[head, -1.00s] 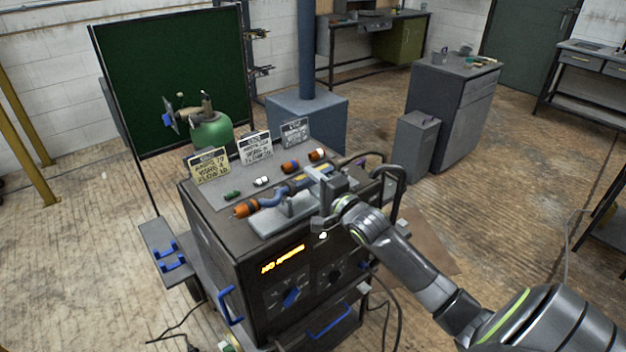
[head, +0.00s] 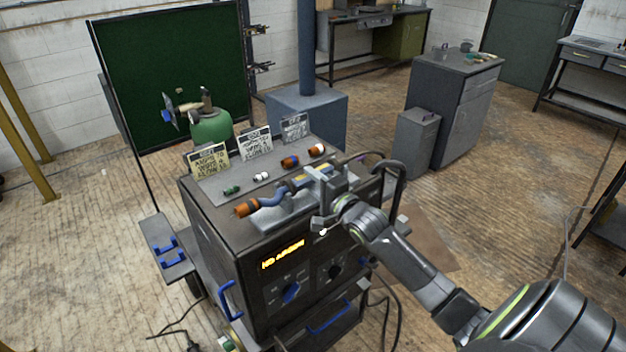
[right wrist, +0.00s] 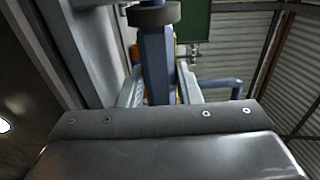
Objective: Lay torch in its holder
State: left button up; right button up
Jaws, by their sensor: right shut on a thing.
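The torch (head: 271,199) has an orange and dark nozzle end and a blue bent neck. It lies roughly level over the welding machine's top, nozzle to the left. My right gripper (head: 326,190) is shut on its blue handle, which shows between the fingers in the right wrist view (right wrist: 155,65). A light grey holder (head: 287,221) sits on the front of the machine's top, just under and in front of the torch. I cannot tell whether the torch touches it. My gripper hides the torch's rear part. My left gripper is out of view.
The welding machine (head: 215,240) has an orange display. Small nozzles (head: 290,162) and several label cards (head: 255,143) stand behind the torch. A dark cable (head: 385,165) loops at the machine's right. A green cylinder (head: 212,131) stands behind it.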

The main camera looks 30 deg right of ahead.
jog(key=shift+f, duration=0.1)
dwell(0.3)
jog(key=o, duration=1.2)
jog(key=shift+f, duration=0.15)
jog(key=shift+s, duration=0.15)
jog(key=s, duration=0.5)
jog(key=s+b, duration=0.1)
jog(key=s, duration=0.5)
jog(key=s+b, duration=0.1)
jog(key=s, duration=0.5)
jog(key=shift+d, duration=0.35)
